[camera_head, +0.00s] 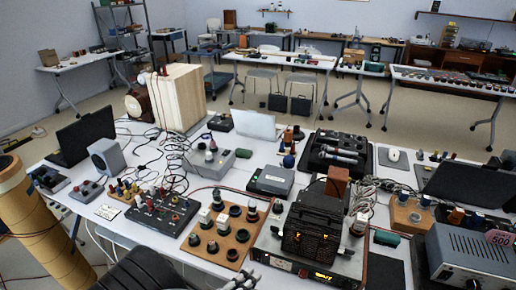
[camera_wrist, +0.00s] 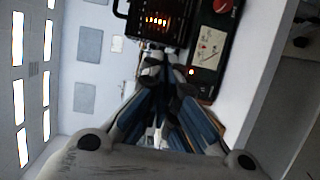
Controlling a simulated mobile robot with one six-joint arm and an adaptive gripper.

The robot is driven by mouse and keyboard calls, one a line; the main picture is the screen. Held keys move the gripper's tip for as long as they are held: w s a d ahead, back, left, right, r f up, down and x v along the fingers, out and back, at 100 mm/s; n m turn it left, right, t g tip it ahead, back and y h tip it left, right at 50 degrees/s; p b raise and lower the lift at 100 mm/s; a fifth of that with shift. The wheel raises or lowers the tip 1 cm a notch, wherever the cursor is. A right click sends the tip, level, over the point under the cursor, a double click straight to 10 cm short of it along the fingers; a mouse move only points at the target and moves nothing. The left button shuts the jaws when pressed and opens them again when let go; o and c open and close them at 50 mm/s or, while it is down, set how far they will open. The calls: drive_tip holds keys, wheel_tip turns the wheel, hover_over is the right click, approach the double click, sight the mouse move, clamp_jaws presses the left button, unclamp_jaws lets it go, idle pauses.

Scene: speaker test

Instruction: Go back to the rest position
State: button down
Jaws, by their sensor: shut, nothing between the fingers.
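My gripper (camera_wrist: 158,72) shows in the wrist view, its grey fingertips close together with nothing between them. Blue-grey finger parts spread back toward the pale wrist housing at the bottom of that view. A dark caged device (camera_wrist: 155,20) with an orange glow lies beyond the fingertips, and a dark panel with a dial meter (camera_wrist: 207,48) is to their right. In the head view, a small grey part at the bottom edge, left of the glowing device, seems to be the gripper's tip.
A white table (camera_head: 115,160) is crowded with electronics. The black device with glowing windows (camera_head: 312,222) stands on a silver unit near the front. A wooden board with round parts (camera_head: 222,232), a black mixer-like box (camera_head: 160,212) and a grey metered unit (camera_head: 470,255) are nearby.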

drive_tip(key=s+d+r+m+g, duration=0.35)
drive_tip(key=d+r+g, duration=0.25)
drive_tip(key=d+r, duration=0.2)
drive_tip(key=s+d+r+m+g, duration=0.2)
drive_tip(key=d+r+m+g, duration=0.2)
drive_tip(key=d+r+g, duration=0.3)
drive_tip(key=s+d+r+m+t+y, duration=0.2)
drive_tip(key=s+r+m+t+y, duration=0.1)
drive_tip(key=s+r+y, duration=0.7)
drive_tip(key=shift+s+r+t+y, duration=0.4)
drive_tip(key=shift+s+r+t, duration=0.15)
drive_tip(key=shift+s+t, duration=0.2)
